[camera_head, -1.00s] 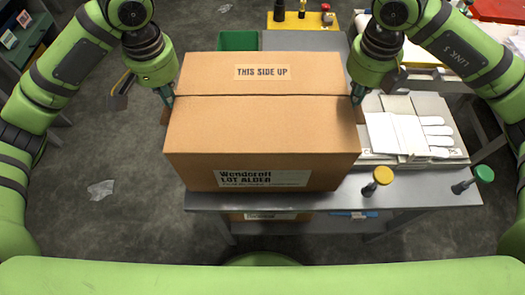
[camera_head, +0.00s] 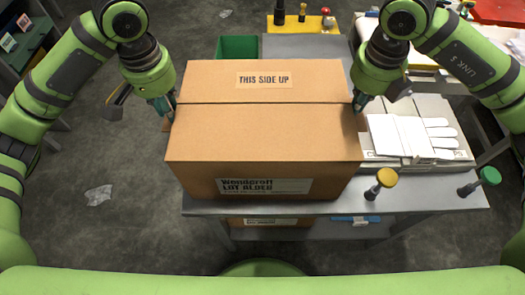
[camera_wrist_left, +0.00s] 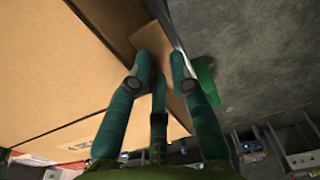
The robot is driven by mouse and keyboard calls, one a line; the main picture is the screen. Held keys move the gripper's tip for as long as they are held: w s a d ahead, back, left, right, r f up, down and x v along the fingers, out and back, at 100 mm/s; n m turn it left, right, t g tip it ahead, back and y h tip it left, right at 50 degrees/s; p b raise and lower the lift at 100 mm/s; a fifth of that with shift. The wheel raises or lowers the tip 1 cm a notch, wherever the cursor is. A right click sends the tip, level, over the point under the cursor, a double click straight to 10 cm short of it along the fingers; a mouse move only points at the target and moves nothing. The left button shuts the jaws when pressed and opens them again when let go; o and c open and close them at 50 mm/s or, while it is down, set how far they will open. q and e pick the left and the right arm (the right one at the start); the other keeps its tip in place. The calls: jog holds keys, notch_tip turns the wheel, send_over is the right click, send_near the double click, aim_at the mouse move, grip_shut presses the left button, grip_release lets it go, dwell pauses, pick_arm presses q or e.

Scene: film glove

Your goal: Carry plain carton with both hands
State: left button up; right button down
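The plain brown carton (camera_head: 265,140), marked "THIS SIDE UP" on top, rests closed on the grey table (camera_head: 430,193). Its front overhangs or sits close to the table's front edge. My left gripper (camera_head: 164,107) points down at the carton's left side; my right gripper (camera_head: 358,104) points down at its right side. In the left wrist view, the carton wall (camera_wrist_left: 60,65) fills the left, and my left gripper's fingers (camera_wrist_left: 160,62) are spread with a brown flap or ledge between and behind them. The right fingertips are partly hidden, so their opening is unclear.
White gloves (camera_head: 410,137) lie on a stack right of the carton. Yellow (camera_head: 387,178) and green (camera_head: 490,176) knobbed posts stand near the table's front edge. A green bin (camera_head: 237,47) is behind the carton.

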pick_arm(q)
jog(key=shift+d, duration=0.15)
pick_arm(e)
jog(key=c, duration=1.5)
grip_release()
jog(key=shift+w, duration=0.1)
pick_arm(q)
jog(key=o, duration=0.7)
jog(key=shift+f, duration=0.1)
pick_arm(e)
jog(key=shift+a, duration=0.15)
pick_arm(q)
notch_tip(320, 180, up, 8)
jog(key=shift+s, duration=0.1)
pick_arm(e)
jog(key=shift+o, duration=0.3)
jog(key=o, duration=0.6)
jog(key=shift+r, duration=0.1)
